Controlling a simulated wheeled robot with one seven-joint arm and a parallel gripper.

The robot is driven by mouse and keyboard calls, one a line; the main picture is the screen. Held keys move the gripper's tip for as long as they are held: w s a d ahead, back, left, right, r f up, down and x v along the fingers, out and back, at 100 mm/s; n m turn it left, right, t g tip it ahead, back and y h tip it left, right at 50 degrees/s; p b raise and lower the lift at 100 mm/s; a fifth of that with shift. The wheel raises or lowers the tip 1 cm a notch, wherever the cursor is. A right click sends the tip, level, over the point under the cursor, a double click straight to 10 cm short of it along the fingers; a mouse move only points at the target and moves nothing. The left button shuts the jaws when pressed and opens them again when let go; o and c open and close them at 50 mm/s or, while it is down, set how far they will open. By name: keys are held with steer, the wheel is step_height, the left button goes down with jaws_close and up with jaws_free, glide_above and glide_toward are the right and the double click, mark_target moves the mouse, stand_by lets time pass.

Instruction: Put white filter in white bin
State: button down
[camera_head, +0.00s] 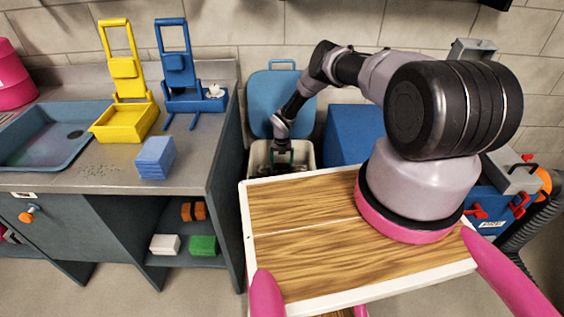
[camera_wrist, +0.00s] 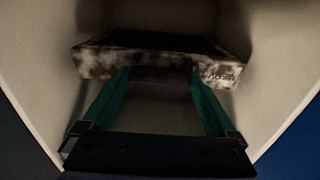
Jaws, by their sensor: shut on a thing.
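The white bin (camera_head: 309,152) stands open on the floor behind my wooden deck, right of the counter; its pale inner wall (camera_wrist: 278,60) fills the wrist view. My gripper (camera_head: 281,157) reaches down into the bin. In the wrist view my gripper (camera_wrist: 160,75) has its green fingers shut on a box-shaped white filter (camera_wrist: 100,62), heavily stained dark, with small lettering at its right end. The filter lies crosswise between the bin walls. Whether it touches the bin floor cannot be told in the dark. The filter is not clear in the head view.
A blue lid (camera_head: 268,100) stands raised behind the bin, and a blue box (camera_head: 352,135) stands to its right. The counter (camera_head: 195,165) holds a blue block (camera_head: 155,157) and yellow and blue dustpan-like tools. Its lower shelf holds white, green and orange blocks.

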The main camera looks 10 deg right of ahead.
stand_by(0.4)
jaws_free()
step_height(320, 180, up, 16)
stand_by(0.7)
steer(key=shift+f, duration=0.1)
